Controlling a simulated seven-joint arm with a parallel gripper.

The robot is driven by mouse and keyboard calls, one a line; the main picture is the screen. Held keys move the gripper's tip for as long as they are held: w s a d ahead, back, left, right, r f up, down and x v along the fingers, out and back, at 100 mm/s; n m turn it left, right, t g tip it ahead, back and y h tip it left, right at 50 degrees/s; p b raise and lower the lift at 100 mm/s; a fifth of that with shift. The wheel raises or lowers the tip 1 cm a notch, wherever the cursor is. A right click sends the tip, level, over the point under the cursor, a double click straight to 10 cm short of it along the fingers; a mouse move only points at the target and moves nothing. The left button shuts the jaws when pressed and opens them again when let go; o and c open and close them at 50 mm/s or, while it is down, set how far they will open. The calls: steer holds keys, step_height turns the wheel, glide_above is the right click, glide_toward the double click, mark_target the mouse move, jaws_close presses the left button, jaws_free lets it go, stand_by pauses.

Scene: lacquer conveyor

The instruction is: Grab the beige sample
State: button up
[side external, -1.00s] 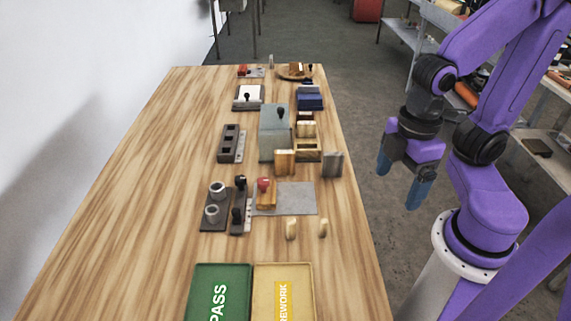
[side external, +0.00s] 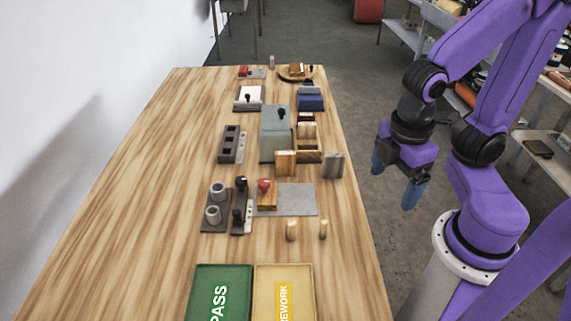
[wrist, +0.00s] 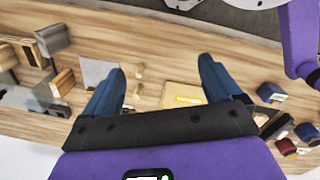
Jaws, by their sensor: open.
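Two small beige upright pieces stand near the right edge of the wooden table. The wider one (side external: 292,230) is on the left and the slimmer one (side external: 323,229) is on the right; I cannot tell which is the sample. Both also show as small beige shapes in the wrist view, the upper one (wrist: 139,73) and the lower one (wrist: 138,91), between the lines of my fingers. My gripper (side external: 393,183) is open and empty, with blue fingers pointing down, beyond the table's right edge and apart from both pieces.
A green PASS tray (side external: 197,285) and a yellow REWORK tray (side external: 259,300) lie in front. A grey plate (side external: 298,198), a wooden block (side external: 286,163) and a grey block (side external: 333,165) sit behind the beige pieces. The table's left side is clear.

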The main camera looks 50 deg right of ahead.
steer(key=w+a+f+n+t+h, duration=0.1)
steer(key=w+f+n+t+h, duration=0.15)
steer(key=w+h, duration=0.2)
steer(key=w+a+f+n+t+h, duration=0.1)
steer(key=w+f+n+h, duration=0.1)
steer(key=w+n+h, duration=0.3)
steer(key=n+t, duration=0.6)
steer(key=t, duration=0.1)
glide_toward(285, 155)
steer(key=shift+x, duration=4.35)
steer(key=c, duration=1.2)
